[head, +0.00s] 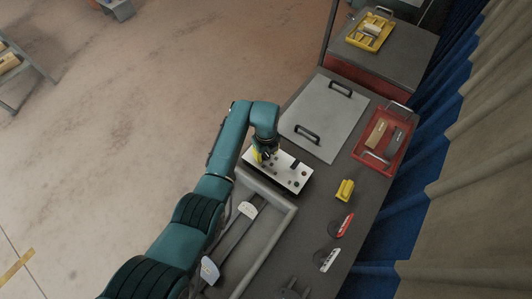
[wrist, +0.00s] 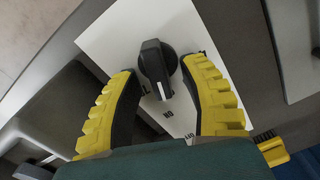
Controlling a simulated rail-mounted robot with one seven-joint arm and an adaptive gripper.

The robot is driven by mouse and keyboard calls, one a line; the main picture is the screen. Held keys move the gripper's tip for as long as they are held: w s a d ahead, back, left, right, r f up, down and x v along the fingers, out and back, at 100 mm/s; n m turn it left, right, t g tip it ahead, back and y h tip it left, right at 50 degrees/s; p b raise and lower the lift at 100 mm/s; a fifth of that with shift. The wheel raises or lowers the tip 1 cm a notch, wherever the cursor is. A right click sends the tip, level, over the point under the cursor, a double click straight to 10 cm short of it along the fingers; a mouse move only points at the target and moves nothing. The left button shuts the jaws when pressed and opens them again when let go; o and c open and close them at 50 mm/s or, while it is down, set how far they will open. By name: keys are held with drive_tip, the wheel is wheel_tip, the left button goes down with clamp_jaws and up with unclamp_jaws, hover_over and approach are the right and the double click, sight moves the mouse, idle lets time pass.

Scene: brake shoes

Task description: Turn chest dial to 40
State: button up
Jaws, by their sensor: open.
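The dial (wrist: 157,66) is a black knob with a white pointer mark, set on a white panel (wrist: 110,38). In the wrist view the pointer mark faces the bottom of the picture, towards small dark markings that I cannot read surely. My gripper (wrist: 160,68) has yellow ribbed fingers with black inner pads. It is open, with one finger at each side of the dial and visible gaps between. In the head view my gripper (head: 263,156) is over the left end of the white panel (head: 291,173) and hides the dial there.
A grey lid with two black handles (head: 322,115) lies behind the panel. A red tray (head: 385,158) with blocks, a yellow block (head: 345,190) and red and white handled pieces stand to the right. A grey open-topped chest (head: 269,243) lies in front.

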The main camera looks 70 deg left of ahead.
clamp_jaws()
drive_tip(key=shift+n, duration=0.4)
drive_tip(key=n+p, duration=0.1)
drive_tip(key=n, duration=0.1)
drive_tip(key=shift+w+n, duration=0.1)
drive_tip(key=shift+n, duration=0.3)
drive_tip(key=n, duration=0.4)
drive_tip(key=shift+w+a+p, duration=0.1)
drive_tip(key=shift+a+p, duration=0.05)
drive_tip(key=shift+p, duration=0.2)
drive_tip(key=n, duration=0.4)
drive_tip(key=shift+a+f, duration=0.1)
drive_tip(key=shift+w+a+n, duration=0.1)
drive_tip(key=shift+a+n, duration=0.05)
drive_tip(key=shift+n, duration=2.05)
